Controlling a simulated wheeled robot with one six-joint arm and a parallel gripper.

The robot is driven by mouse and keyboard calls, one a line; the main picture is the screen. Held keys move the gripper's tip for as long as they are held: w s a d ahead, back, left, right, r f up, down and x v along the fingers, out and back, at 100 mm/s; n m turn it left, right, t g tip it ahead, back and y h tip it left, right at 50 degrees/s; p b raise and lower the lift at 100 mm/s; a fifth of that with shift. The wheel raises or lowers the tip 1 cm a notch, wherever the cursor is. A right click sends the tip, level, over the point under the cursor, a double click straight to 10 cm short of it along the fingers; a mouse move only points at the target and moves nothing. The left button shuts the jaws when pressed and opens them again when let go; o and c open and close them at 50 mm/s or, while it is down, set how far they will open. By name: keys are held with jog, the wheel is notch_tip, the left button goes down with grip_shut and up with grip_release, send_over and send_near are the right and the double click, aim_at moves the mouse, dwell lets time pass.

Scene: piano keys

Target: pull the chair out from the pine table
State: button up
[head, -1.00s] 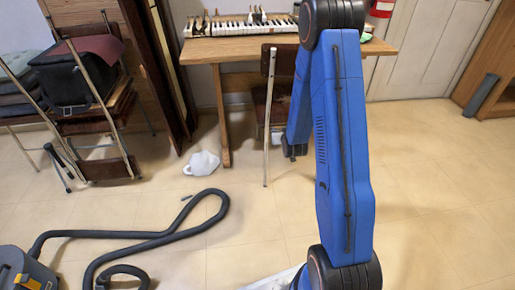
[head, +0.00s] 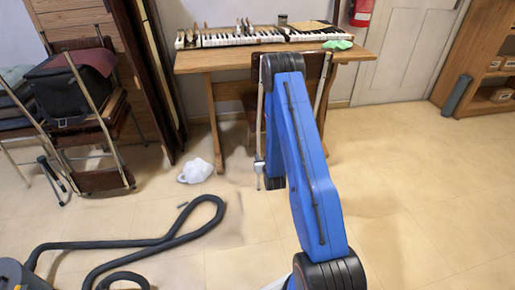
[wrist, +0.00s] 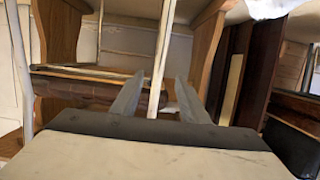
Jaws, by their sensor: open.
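The chair, with a dark brown back (head: 316,68) and pale metal tube legs, stands at the front of the pine table (head: 222,61), partly under its top. My arm hides much of the chair in the head view. My gripper (head: 260,166) is low beside the chair's left front tube. In the wrist view my gripper (wrist: 159,78) is open, and a pale chair tube (wrist: 165,45) runs down between its two fingers. Whether a finger touches the tube I cannot tell. The chair's brown seat (wrist: 95,88) shows to the left there.
Keyboards (head: 235,37) and a green cloth (head: 338,44) lie on the table. A white bag-like thing (head: 195,171) is on the floor left of the chair. A vacuum hose (head: 150,243) curls at front left; stacked chairs (head: 95,130) stand behind. The floor at right is clear.

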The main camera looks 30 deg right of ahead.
jog(key=x, duration=1)
jog(key=shift+w+f, duration=0.1)
grip_shut()
send_near(259, 147)
jog(key=shift+a+f, duration=0.1)
jog(key=shift+f, duration=1.3)
jog(key=s+a, duration=0.2)
jog(key=s, duration=0.8)
jog(key=shift+a, duration=0.4)
dwell(1.0)
jog(key=shift+o, duration=0.8)
grip_release()
jog(key=shift+r, duration=0.1)
